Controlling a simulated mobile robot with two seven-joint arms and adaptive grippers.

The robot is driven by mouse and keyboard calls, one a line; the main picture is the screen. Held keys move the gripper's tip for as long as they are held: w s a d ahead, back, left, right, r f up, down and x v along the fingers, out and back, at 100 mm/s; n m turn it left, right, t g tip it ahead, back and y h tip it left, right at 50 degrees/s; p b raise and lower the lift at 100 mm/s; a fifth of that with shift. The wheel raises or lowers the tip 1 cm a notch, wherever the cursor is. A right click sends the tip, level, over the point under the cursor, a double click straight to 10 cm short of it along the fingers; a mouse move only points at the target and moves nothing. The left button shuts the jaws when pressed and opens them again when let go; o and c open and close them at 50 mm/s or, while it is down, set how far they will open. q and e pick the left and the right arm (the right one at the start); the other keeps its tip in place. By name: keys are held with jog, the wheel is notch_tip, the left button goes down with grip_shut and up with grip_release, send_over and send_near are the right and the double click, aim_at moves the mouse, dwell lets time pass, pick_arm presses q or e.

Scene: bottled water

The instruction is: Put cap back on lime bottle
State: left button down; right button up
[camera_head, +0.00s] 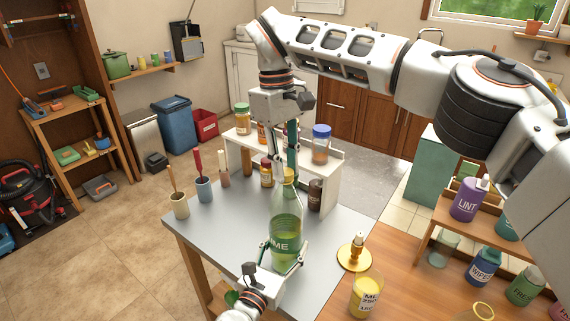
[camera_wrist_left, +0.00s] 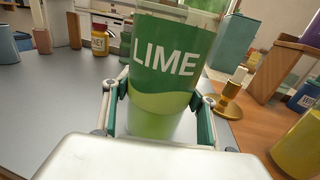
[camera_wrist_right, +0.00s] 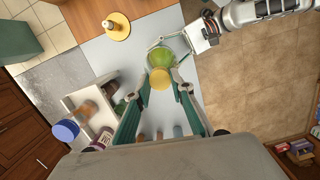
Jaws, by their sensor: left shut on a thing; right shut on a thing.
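The clear lime bottle (camera_head: 285,225), with a green label and green liquid, stands upright on the grey table top. My left gripper (camera_head: 283,257) is shut around its lower body; in the left wrist view the fingers clasp the lime bottle (camera_wrist_left: 165,68) on both sides. My right gripper (camera_head: 291,160) points down from above the bottle's neck. In the right wrist view its fingers are shut on a round yellow cap (camera_wrist_right: 159,79), in line with the bottle (camera_wrist_right: 160,59). Whether the cap touches the bottle's mouth is hidden.
A white shelf (camera_head: 322,185) with several jars stands behind the bottle. Holders with brushes (camera_head: 204,188) stand at left. At right are a gold stand (camera_head: 354,255), a yellow-filled jar (camera_head: 366,295) and a wooden rack (camera_head: 440,218) of containers. The grey table's front left is clear.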

jog(key=m, duration=0.5)
jog(key=shift+a+y, duration=0.1)
jog(key=shift+y, duration=0.2)
jog(key=shift+m, duration=1.2)
jog(key=o, duration=0.7)
jog(key=shift+r, duration=0.1)
jog(key=shift+r, duration=2.15)
